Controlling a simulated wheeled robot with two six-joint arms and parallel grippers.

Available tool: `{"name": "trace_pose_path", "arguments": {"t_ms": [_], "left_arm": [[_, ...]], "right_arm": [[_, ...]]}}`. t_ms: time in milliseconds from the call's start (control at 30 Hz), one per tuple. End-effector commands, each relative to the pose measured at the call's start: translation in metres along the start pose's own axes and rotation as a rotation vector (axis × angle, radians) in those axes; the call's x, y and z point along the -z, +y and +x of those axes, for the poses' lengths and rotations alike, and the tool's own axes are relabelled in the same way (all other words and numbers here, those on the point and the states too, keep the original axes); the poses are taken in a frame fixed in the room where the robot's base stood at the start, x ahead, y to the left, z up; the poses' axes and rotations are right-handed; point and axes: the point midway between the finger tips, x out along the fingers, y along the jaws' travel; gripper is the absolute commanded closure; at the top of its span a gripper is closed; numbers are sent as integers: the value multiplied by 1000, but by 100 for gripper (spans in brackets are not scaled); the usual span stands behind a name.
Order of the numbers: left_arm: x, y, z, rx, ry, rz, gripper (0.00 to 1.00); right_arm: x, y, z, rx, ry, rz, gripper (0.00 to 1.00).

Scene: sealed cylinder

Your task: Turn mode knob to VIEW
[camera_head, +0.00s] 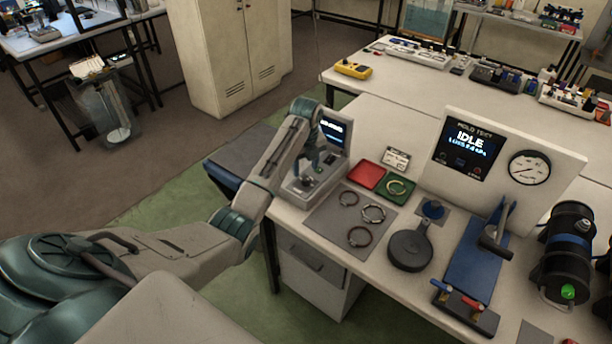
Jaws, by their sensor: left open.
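A grey device (333,172) with a small lit screen (332,130) stands at the left end of the workbench. Its screen text is too small to read. My left arm reaches in from the left, and my left gripper (313,167) hangs over the device's low front deck, pointing down. It is open. Small dark parts show on the deck below the fingers; I cannot tell which is the mode knob, where it points, or whether the gripper touches it. My right gripper is not in view.
Right of the device are a red tray (366,175), a green tray (389,191) with a ring, and a grey mat (325,219) with several rings. A panel (455,190) reading IDLE with a gauge, a round black part (410,252) and a blue fixture (470,262) stand further right.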

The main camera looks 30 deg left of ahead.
Motion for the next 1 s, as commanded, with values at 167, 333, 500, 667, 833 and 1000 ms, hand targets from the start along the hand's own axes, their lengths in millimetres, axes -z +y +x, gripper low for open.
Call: {"name": "trace_pose_path", "arguments": {"t_ms": [167, 333, 500, 667, 833, 1000], "left_arm": [[-23, -14, -29, -2, 35, 152, 51], [-26, -15, -28, -3, 46, 190, 51], [-24, -15, -3, -6, 47, 188, 51], [-23, -15, 28, -5, 46, 187, 51], [-22, -15, 56, -4, 45, 187, 51], [-22, -15, 71, -2, 43, 187, 51]], "right_arm": [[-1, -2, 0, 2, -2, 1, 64], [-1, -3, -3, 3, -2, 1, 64], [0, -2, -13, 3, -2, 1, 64], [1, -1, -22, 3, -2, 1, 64], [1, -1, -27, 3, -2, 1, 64], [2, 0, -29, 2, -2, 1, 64]]}}
